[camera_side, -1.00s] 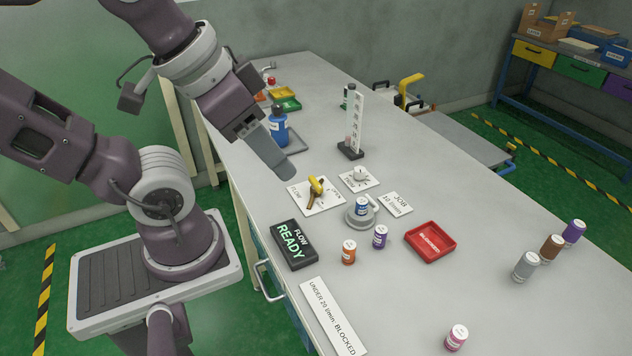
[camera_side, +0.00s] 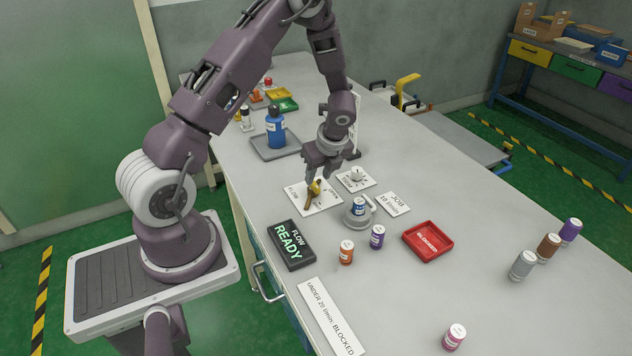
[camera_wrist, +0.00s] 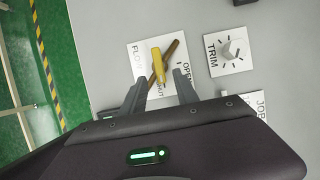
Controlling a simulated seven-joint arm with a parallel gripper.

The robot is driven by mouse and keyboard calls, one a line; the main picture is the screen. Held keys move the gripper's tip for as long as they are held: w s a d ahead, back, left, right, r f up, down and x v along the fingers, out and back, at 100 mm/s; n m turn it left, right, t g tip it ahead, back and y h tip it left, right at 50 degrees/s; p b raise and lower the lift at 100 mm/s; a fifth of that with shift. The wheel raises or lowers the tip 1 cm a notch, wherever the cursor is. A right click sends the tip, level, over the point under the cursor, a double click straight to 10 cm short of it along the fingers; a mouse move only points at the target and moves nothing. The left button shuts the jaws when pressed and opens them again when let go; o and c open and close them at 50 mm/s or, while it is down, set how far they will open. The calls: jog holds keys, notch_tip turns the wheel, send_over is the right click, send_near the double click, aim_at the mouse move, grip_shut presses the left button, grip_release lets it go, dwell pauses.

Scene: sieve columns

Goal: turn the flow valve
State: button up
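The flow valve is a yellow lever (camera_side: 314,188) with a brown bar, on a white plate (camera_side: 299,205) marked FLOW and OPEN. In the wrist view the yellow lever (camera_wrist: 158,66) stands just beyond my fingertips, nearly between them, with the brown bar crossing it at an angle. My gripper (camera_side: 315,180) points down over the plate, close to the lever. In the wrist view my gripper (camera_wrist: 160,85) has its two fingers spread apart with nothing clamped between them. Whether a finger touches the lever I cannot tell.
A TRIM dial (camera_side: 357,174) is close on the right. A cup holder (camera_side: 357,218) with a blue-labelled vial stands in front. A blue bottle (camera_side: 275,128) stands behind left.

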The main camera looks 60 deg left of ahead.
aim_at(315, 184)
jog(key=x, duration=0.4)
grip_shut()
